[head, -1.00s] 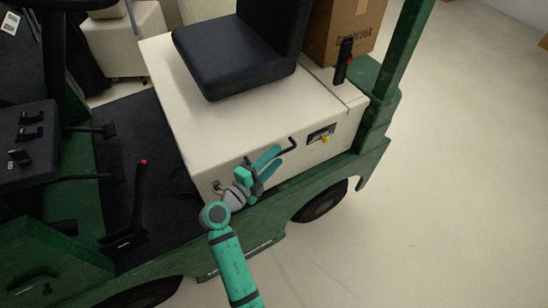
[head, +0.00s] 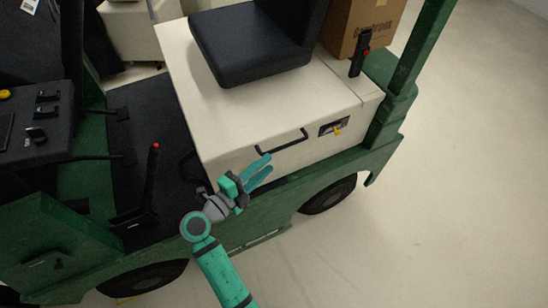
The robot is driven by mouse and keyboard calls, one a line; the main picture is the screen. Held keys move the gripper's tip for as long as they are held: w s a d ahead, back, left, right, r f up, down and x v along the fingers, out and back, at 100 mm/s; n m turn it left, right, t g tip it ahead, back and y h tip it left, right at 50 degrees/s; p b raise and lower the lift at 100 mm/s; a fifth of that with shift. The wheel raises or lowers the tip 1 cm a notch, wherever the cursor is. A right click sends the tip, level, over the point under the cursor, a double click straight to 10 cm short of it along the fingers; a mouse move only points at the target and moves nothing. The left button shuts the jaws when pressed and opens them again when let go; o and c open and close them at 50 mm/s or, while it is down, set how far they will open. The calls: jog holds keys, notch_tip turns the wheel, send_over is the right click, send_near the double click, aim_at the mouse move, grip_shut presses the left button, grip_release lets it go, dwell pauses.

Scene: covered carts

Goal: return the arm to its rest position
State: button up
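My gripper (head: 266,170) is at the end of my teal arm, in front of the cart's cream seat box. Its two teal fingers stand apart with nothing seen between them. They point up and right, just below the black handle (head: 282,141) on the box's front face. I cannot tell from this view whether a finger touches the box.
The green cart (head: 330,171) fills the middle and left. Its cream box (head: 240,100) carries a black seat (head: 250,45). A cardboard box (head: 362,25) stands behind. A red-tipped lever (head: 151,180) rises at left. Bare floor (head: 450,180) is free at right.

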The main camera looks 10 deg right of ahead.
jog(key=shift+s+a+r, duration=0.15)
jog(key=shift+s+a, duration=0.3)
jog(key=shift+a, duration=0.05)
dwell(0.3)
